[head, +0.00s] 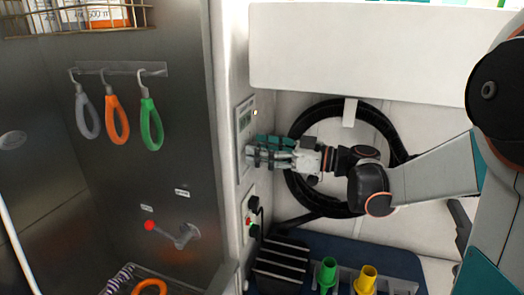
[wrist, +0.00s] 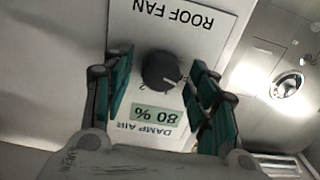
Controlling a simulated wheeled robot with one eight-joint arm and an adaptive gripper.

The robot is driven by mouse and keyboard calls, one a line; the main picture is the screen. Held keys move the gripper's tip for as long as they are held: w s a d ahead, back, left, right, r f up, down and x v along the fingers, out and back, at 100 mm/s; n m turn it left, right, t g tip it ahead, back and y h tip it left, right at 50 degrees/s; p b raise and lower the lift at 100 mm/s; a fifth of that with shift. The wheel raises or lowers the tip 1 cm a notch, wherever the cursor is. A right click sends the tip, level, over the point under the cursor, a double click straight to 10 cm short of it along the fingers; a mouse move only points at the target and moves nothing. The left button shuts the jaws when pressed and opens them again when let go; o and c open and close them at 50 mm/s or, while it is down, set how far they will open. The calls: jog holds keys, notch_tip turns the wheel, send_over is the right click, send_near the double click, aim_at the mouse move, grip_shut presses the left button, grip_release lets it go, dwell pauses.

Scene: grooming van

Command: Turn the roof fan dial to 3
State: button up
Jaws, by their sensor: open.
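The roof fan dial (wrist: 160,70) is a round black knob on a white panel (wrist: 205,45) lettered ROOF FAN, upside down in the wrist view. A pale mark on the dial points to the right of the picture. A 2 shows at its lower left; other numbers are hidden or too small to read. My gripper (wrist: 159,72) is open, its green-padded fingers on either side of the dial with gaps to it. In the head view, my gripper (head: 257,152) is at the wall panel (head: 243,118) and hides the dial.
A green DAMP AIR display (wrist: 156,115) reading 80 % sits beside the dial. A black coiled hose (head: 298,190) hangs behind my arm. Grey, orange (head: 116,122) and green loops hang at left.

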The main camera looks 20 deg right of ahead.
jog(key=c, duration=1)
jog(key=shift+c, duration=0.2)
jog(key=shift+m, duration=0.4)
jog(key=shift+f+m+p, duration=0.2)
jog(key=shift+m, duration=7.05)
jog(key=shift+f+m+p, duration=0.15)
jog(key=shift+f+m, duration=0.05)
jog(key=shift+m, duration=7.05)
